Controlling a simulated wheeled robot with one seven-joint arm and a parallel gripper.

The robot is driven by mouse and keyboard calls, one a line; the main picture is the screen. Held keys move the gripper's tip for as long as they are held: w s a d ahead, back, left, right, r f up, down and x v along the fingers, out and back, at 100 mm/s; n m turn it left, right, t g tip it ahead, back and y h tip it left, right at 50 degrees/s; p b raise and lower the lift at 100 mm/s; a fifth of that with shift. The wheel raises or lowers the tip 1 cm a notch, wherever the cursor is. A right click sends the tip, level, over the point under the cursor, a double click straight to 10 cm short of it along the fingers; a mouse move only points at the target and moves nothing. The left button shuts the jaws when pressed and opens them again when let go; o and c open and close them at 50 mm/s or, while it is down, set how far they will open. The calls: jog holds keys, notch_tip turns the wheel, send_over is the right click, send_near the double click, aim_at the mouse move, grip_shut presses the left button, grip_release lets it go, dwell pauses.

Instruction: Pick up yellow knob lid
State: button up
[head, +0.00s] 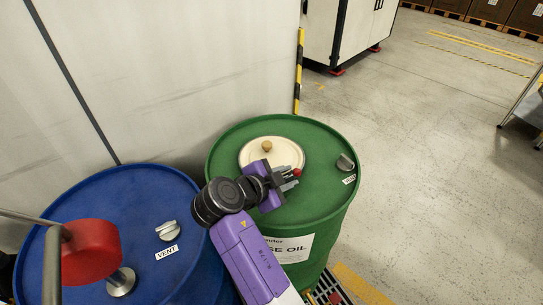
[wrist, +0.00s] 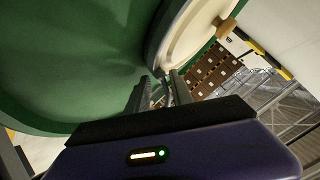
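The pale yellow lid (head: 251,157) with a round tan knob (head: 266,146) lies on top of the green drum (head: 325,190), toward its back left. My gripper (head: 292,179) is over the front right part of the lid, to the right of and nearer than the knob, and covers part of the lid's rim. In the wrist view my gripper (wrist: 158,90) has its fingers apart, with no lid or knob between them.
A small red ball (head: 297,172) shows beside my fingertips; its support is hidden. A grey cap (head: 345,162) sits on the green drum's right. The blue drum (head: 130,205) at left carries a grey vent cap (head: 168,231) and a red pump part (head: 90,250). A wall stands behind.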

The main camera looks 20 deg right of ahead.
grip_shut()
dwell(1.4)
